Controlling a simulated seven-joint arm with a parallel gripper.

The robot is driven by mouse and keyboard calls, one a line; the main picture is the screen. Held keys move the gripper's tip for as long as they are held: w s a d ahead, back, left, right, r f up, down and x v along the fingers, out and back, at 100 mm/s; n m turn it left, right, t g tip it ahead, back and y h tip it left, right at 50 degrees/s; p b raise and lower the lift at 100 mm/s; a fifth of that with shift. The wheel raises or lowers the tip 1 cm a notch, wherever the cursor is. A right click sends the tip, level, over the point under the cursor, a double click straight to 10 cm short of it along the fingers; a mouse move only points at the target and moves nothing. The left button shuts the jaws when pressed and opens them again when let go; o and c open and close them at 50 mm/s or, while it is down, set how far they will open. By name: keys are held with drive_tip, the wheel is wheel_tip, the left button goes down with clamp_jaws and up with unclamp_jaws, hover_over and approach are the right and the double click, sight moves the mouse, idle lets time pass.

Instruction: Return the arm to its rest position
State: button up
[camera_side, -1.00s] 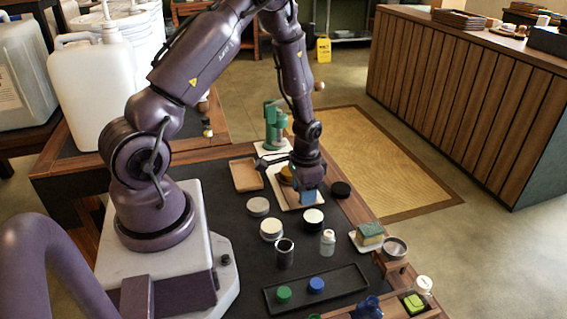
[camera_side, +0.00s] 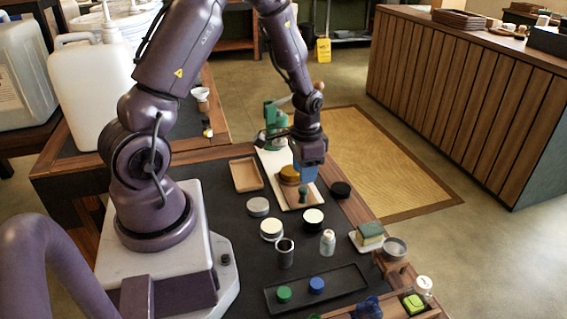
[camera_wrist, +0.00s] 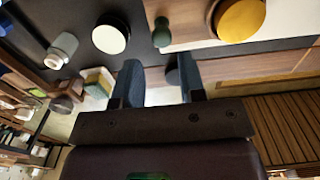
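My gripper (camera_side: 306,172) hangs above the back part of the dark work mat, over the right edge of a white board (camera_side: 273,172). In the wrist view my gripper (camera_wrist: 160,82) has two blue fingers that stand apart with nothing between them. A mustard-yellow round piece (camera_side: 289,174) and a small dark green knobbed piece (camera_side: 303,196) stand on the board below the fingers. They also show in the wrist view as the yellow disc (camera_wrist: 240,18) and the green piece (camera_wrist: 162,32).
A green press-like device (camera_side: 274,124) stands behind the board. A wooden tray (camera_side: 246,175), black disc (camera_side: 341,189), white-topped tins (camera_side: 271,229), small bottle (camera_side: 328,242) and sponge (camera_side: 369,232) surround the work area. A black tray (camera_side: 316,288) lies in front.

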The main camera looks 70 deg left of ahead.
drive_tip(key=shift+r, duration=0.45)
drive_tip(key=s+d+r+t, duration=0.2)
drive_tip(key=d+r, duration=0.3)
drive_tip(key=r, duration=0.3)
drive_tip(key=s+d+r+t, duration=0.1)
drive_tip(key=s+d+r, duration=0.4)
drive_tip(key=r, duration=0.3)
drive_tip(key=s+d+r+t, duration=0.2)
drive_tip(key=s+d+r, duration=0.2)
drive_tip(key=r, duration=0.5)
drive_tip(key=shift+s+d+t, duration=0.2)
drive_tip(key=shift+d+t, duration=0.1)
drive_tip(key=shift+d, duration=0.1)
